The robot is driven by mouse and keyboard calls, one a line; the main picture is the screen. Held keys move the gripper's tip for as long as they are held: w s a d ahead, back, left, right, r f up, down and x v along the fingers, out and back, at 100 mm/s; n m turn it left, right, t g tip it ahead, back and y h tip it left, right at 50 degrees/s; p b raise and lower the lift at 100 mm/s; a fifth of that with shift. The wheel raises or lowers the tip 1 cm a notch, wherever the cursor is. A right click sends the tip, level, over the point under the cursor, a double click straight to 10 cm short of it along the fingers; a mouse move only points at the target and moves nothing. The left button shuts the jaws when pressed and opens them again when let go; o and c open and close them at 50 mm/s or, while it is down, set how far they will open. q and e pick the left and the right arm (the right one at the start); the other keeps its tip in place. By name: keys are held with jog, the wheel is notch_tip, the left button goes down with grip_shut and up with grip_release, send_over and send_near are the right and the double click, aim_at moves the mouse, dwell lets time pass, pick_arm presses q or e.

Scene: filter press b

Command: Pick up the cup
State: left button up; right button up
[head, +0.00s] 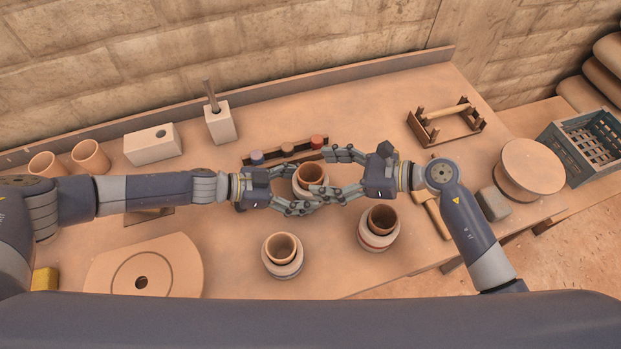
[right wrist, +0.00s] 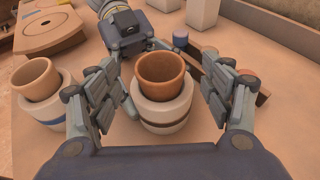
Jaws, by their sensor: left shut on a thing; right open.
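A terracotta cup (head: 311,173) sits nested in a white pot with a dark band, near the middle of the table; in the right wrist view the cup (right wrist: 161,72) stands upright in the pot (right wrist: 163,115). My left gripper (head: 303,192) comes from the left and is shut on the pot; its fingers partly hide it in the head view. My right gripper (head: 330,175) is open from the right, one finger on each side of the cup, with gaps visible in the right wrist view (right wrist: 160,95).
Two similar cup-and-pot pairs stand in front (head: 283,262) and to the right (head: 378,230). A rack with coloured knobs (head: 286,151) lies just behind. A round-holed plate (head: 145,270) is front left; a wooden frame (head: 446,120) is back right. Table is clear between.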

pick_arm(q)
jog(key=shift+f, duration=0.1)
pick_arm(e)
jog(key=shift+x, duration=1.3)
jog(key=c, duration=1.1)
jog(key=shift+c, duration=0.2)
jog(key=shift+r, duration=0.15)
notch_tip(320, 180, up, 10)
pick_arm(q)
jog(key=o, duration=1.4)
